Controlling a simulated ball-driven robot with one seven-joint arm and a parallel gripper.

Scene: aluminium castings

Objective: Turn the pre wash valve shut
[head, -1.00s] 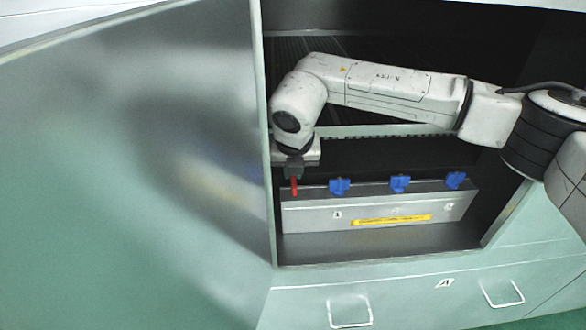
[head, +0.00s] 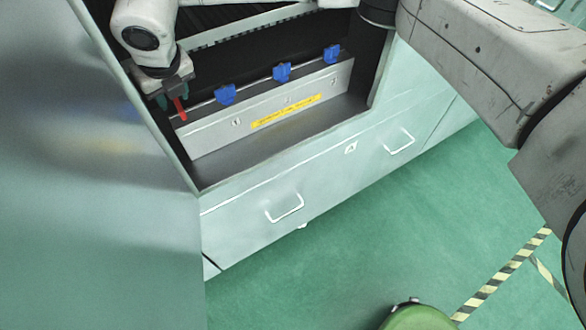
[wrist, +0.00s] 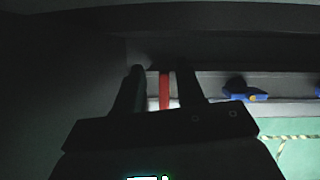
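A row of valve handles stands on a grey metal box inside an open cabinet. The leftmost is a red lever (head: 180,109); three blue handles (head: 224,95) follow to its right. The labels are too small to read, so I cannot tell by name which one is the pre wash valve. My gripper (head: 167,93) is at the red lever, at the left end of the row. In the wrist view the red lever (wrist: 165,92) shows between my two dark fingers (wrist: 154,76), with a gap on its left side. The fingers are open around it.
The cabinet door (head: 90,180) stands open close to the left of my gripper. The box (head: 210,132) carries a yellow label (head: 285,111). Drawers with handles (head: 285,208) lie below.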

